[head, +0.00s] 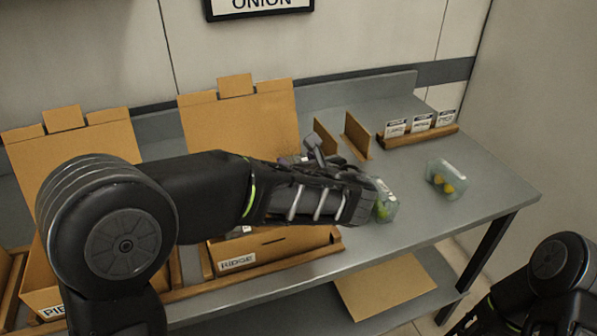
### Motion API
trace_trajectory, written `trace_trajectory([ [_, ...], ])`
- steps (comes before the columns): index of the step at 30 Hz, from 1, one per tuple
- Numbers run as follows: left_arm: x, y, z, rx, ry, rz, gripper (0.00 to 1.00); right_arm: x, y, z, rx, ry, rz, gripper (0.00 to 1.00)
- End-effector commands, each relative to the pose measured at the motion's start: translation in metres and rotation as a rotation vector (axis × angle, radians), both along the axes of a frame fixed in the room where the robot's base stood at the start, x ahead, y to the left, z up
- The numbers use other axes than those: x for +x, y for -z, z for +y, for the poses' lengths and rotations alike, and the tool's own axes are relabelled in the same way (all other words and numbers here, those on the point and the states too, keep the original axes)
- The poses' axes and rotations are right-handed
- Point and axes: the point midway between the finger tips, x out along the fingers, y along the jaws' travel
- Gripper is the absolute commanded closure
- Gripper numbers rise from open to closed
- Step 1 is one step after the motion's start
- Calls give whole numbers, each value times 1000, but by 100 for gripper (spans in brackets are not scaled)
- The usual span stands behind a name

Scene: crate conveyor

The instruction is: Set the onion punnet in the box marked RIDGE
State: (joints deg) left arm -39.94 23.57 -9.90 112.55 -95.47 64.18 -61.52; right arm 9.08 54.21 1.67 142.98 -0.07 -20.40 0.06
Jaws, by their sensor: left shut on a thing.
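My left gripper (368,204) is shut on a clear punnet (387,203) with green and yellowish contents, over the right half of the table. The arm and gripper hide part of this punnet, and I cannot tell for sure whether it holds onions. A second clear punnet (446,179) with yellow-orange contents sits on the table farther right, apart from the gripper. The cardboard box marked RIDGE (270,251) stands at the table's front with its lid flap up; my left arm crosses over it and hides its inside. My right gripper is out of view.
Another open box (66,122), label partly hidden, stands at the left. Cardboard dividers (356,136) and a wooden rack with small label cards (421,131) are at the back. An ONION sign (258,6) hangs on the wall. The grey table (480,200) is clear at right.

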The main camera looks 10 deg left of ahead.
Motion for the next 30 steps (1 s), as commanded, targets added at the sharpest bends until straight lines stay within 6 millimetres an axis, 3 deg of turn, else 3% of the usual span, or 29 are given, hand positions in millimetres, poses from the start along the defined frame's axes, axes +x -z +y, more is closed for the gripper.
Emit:
trace_trajectory([
  [6,0,28,0,1,0,2,86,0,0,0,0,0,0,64],
  [30,0,41,0,-1,0,1,86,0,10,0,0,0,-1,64],
])
